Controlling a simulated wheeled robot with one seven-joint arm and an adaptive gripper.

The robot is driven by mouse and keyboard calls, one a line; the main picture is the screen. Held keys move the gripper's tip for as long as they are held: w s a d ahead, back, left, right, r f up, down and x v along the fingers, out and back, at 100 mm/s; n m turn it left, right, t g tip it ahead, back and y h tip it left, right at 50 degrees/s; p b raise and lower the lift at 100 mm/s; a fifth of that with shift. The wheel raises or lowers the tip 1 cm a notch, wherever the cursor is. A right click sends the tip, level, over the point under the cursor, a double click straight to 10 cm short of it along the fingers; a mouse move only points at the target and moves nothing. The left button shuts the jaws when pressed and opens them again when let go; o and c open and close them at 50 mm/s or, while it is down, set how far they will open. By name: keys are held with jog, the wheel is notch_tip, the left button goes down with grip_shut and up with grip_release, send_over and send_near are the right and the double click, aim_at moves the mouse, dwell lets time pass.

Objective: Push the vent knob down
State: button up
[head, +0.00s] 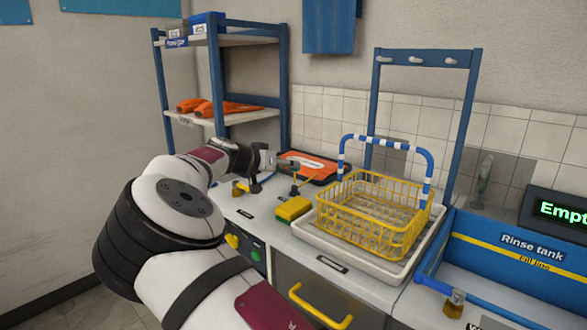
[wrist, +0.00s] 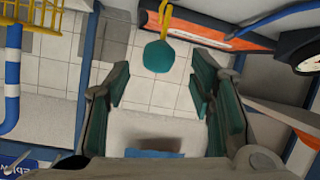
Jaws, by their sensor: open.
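A teal round knob (wrist: 159,56) on a yellow stem, which looks like the vent knob, shows in the wrist view. It appears between and just beyond my fingertips, with no visible contact. My gripper (wrist: 160,84) is open and empty, its green-padded fingers spread to either side. In the head view my gripper (head: 270,160) is over the back of the counter, near a small dark green knob on a stem (head: 295,181). The exact gap between gripper and knob cannot be told.
A yellow wire basket (head: 345,222) with a blue-and-white handle stands in a white tray (head: 378,268) on the right. A yellow-green sponge (head: 293,209) lies near the tray. An orange panel (head: 318,165) is behind. A round gauge (wrist: 310,55) is at the wrist view's right edge.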

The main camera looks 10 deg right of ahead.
jog(key=shift+x, duration=2.55)
grip_shut()
